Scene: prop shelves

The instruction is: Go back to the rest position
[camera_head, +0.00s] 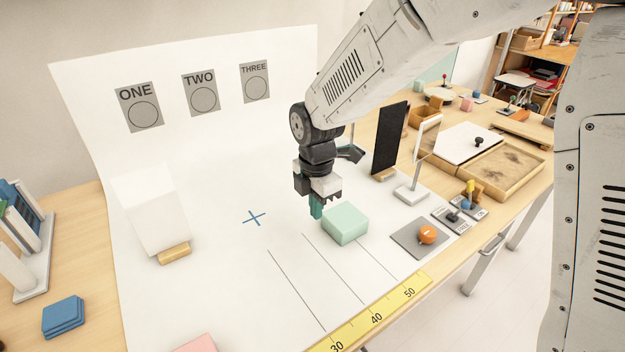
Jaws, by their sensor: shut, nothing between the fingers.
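My gripper (317,208) points down over the white sheet (220,290), with its teal fingertips together and nothing between them. It is just left of and behind a mint green block (345,223). Whether the fingertips touch the block or the sheet, I cannot tell. My arm reaches in from the upper right.
A white panel on a wooden foot (174,253) stands left of a blue cross (254,218). A black panel (390,138), a framed stand (411,196) and an orange knob (427,234) are at the right. A yellow ruler (375,317) lies along the front.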

